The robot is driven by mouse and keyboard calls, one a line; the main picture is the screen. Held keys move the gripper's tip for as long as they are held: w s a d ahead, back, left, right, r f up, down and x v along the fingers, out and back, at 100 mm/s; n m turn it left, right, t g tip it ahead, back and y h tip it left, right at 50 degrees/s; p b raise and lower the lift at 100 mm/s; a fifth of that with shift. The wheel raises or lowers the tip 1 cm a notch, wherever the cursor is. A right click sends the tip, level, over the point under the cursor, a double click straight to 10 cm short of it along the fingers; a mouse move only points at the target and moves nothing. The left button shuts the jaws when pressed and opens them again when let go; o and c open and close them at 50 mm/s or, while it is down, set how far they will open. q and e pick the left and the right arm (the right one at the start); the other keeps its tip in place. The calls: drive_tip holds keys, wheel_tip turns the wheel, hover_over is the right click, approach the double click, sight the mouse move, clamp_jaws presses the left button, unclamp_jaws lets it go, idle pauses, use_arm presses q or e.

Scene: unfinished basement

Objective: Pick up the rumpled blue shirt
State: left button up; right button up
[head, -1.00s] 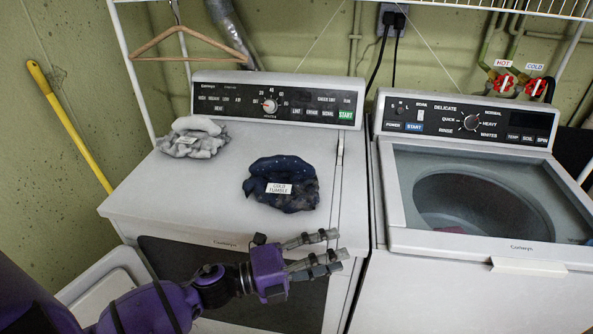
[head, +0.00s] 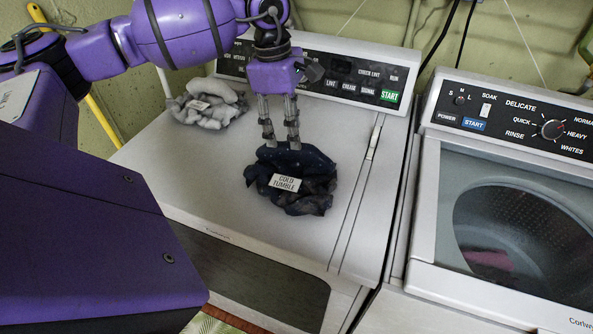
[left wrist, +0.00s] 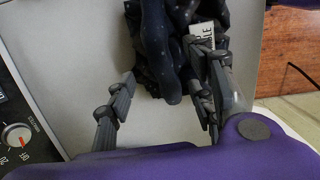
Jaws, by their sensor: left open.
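The rumpled dark blue shirt (head: 292,178) lies in a heap on top of the dryer, with a white tag reading "COLD TUMBLE" on it. My left gripper (head: 281,142) points down at the shirt's back edge in the head view, its fingers apart. In the left wrist view the shirt (left wrist: 165,50) lies beyond the open fingers of the left gripper (left wrist: 165,100), partly between them, with the right-hand fingers overlapping its edge near the tag. I cannot tell whether the fingers touch the cloth. My right gripper is not in view.
A grey-white rumpled cloth (head: 208,106) with a tag lies at the dryer's back left. The dryer's control panel (head: 345,80) rises behind the shirt. The washer (head: 425,215) stands to the right, with a reddish cloth (head: 487,260) in its drum. The dryer top (head: 215,180) is clear in front.

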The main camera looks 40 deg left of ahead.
sight(292, 168)
use_arm(q)
drive_tip(key=shift+s+d+f+p, duration=0.1)
drive_tip(key=shift+d+f+p, duration=0.4)
drive_tip(key=shift+f, duration=0.55)
drive_tip(key=shift+w+d+f, duration=0.1)
drive_tip(key=shift+d+f, duration=0.1)
drive_tip(key=shift+f, duration=0.45)
drive_tip(key=shift+w+d+f, duration=0.1)
drive_tip(key=shift+d+f, duration=0.1)
drive_tip(key=shift+f, duration=0.7)
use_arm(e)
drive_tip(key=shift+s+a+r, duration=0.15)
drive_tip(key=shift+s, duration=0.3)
use_arm(q)
drive_tip(key=shift+f, duration=0.25)
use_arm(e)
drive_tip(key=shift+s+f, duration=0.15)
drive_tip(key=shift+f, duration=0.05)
use_arm(q)
clamp_jaws()
